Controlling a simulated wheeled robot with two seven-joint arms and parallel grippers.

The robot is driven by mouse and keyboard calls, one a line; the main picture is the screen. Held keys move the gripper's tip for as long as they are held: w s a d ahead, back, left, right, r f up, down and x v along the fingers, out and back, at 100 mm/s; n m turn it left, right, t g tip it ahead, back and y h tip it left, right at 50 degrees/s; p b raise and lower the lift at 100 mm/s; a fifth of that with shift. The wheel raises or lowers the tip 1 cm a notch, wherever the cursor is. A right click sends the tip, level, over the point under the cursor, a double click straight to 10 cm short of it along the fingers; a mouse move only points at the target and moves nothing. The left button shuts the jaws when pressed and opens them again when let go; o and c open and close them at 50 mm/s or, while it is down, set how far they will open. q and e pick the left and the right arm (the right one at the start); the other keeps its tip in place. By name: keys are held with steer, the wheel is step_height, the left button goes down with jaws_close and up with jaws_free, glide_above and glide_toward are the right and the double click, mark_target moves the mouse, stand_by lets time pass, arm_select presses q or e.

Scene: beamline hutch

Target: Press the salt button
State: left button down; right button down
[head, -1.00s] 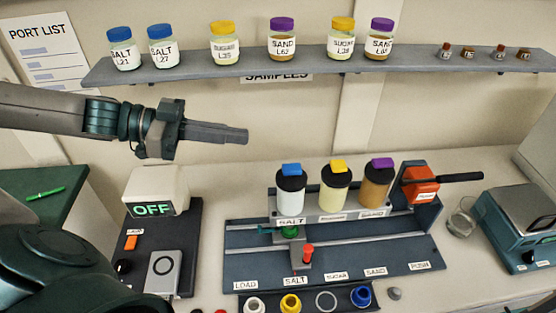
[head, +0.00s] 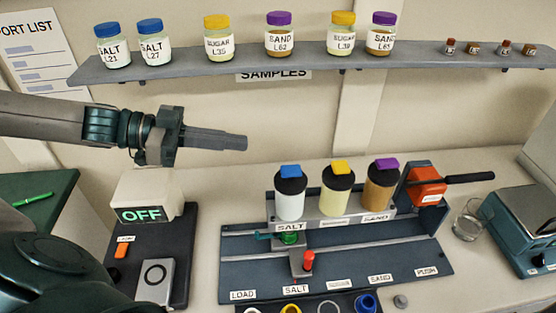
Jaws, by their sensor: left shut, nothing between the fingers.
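The salt dispenser (head: 290,203) is a clear canister of white powder with a black collar and a blue top (head: 289,171). It stands leftmost of three on a grey block, above a SALT label. Beside it are a canister with a yellow top (head: 338,200) and one with a purple top (head: 380,195). A carriage with a red knob (head: 308,261) sits on the rails below, and a green part (head: 289,238) sits under the salt canister. My left gripper (head: 246,143) is shut and empty, pointing right, above and left of the blue top, not touching it. My right gripper is not in view.
A shelf (head: 200,65) with labelled jars runs along the back wall. A box reading OFF (head: 142,204) and a panel with an orange switch (head: 121,250) stand left. An orange block with a black lever (head: 428,185), a glass beaker (head: 468,223) and a teal instrument (head: 520,232) are right.

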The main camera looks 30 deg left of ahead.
arm_select(q)
steer(key=w+d+p, duration=0.1)
steer(key=d, duration=0.1)
steer(key=p, duration=0.6)
glide_above(291, 171)
steer(key=s+a, duration=0.1)
steer(key=a, duration=0.2)
steer(key=shift+d+f, duration=0.15)
steer(key=shift+f, duration=0.7)
step_height(291, 171, down, 2)
steer(key=shift+d+f+b, duration=0.1)
steer(key=shift+f+b, duration=0.15)
steer(key=shift+b, duration=0.25)
steer(key=shift+f, duration=1)
